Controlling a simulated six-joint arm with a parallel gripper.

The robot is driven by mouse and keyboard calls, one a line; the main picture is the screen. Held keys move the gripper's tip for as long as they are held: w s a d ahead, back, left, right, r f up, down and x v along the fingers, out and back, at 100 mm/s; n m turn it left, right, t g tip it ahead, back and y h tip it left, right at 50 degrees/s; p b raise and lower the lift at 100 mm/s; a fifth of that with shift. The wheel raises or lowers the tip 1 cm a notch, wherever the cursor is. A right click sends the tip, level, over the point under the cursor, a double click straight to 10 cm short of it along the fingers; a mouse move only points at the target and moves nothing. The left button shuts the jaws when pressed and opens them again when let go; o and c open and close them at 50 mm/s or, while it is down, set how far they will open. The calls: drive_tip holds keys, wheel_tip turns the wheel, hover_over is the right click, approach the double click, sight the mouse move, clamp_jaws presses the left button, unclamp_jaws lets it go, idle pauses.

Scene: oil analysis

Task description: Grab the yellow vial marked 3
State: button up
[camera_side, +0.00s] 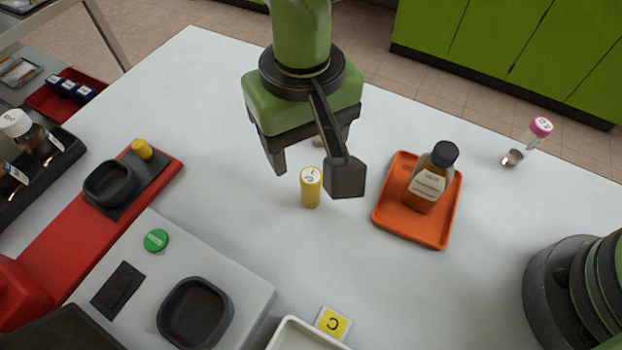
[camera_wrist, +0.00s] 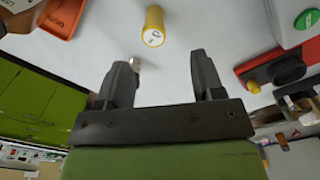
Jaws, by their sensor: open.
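A yellow vial (camera_side: 312,194) with a white marked top stands upright on the white table (camera_side: 430,290). The mark on its top is too small to read surely. My gripper (camera_side: 311,162) is open and empty, above and behind the vial in the side view; its right finger is partly hidden by the dark wrist camera mount. In the wrist view the yellow vial (camera_wrist: 154,24) lies beyond the fingertips, roughly in line with the gap between the open jaws (camera_wrist: 165,58), and they do not touch it.
An orange tray (camera_side: 384,220) holding an amber bottle (camera_side: 431,182) stands right of the vial. A pink-capped vial (camera_side: 541,127) is farther right. A grey device (camera_side: 240,278) and a red device (camera_side: 75,220) stand left. A small object (camera_wrist: 136,63) shows near one finger.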

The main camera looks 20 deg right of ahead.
sight(311, 176)
wheel_tip(311, 176, down, 4)
drive_tip(key=shift+f, duration=0.25)
drive_tip(key=f, duration=0.5)
drive_tip(key=shift+d+f, duration=0.1)
drive_tip(key=shift+d, duration=0.3)
drive_tip(key=c, duration=1)
